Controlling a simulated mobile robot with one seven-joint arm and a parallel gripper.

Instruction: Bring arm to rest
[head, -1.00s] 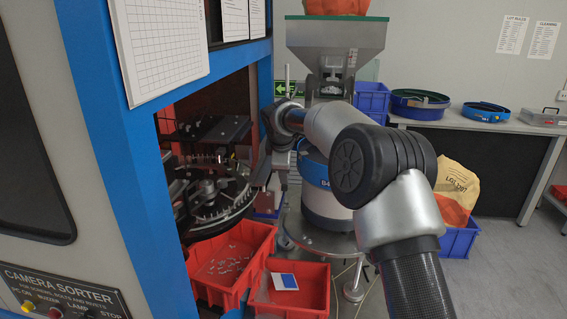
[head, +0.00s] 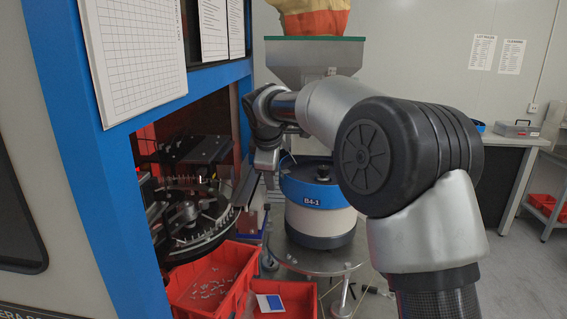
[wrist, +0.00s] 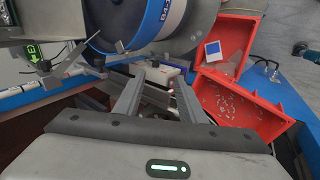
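My arm (head: 330,105) reaches from the lower right across to the left, its elbow bent and large in the head view. My gripper (wrist: 158,90) shows two grey fingers spread apart in the wrist view, with nothing seen held between them. In the head view my gripper (head: 250,185) points down beside the opening of the blue-framed camera sorter (head: 85,150), left of the round feeder marked B4-1 (head: 318,205). Its fingertips are small and dark there. In the wrist view the feeder (wrist: 140,25) lies just beyond the fingers.
A red bin (head: 212,280) with small metal parts and another red bin (head: 300,295) with a blue and white card stand below the gripper. The sorter's turntable (head: 195,235) is inside the opening. A hopper (head: 312,55) stands behind my arm. A bench (head: 500,140) is at right.

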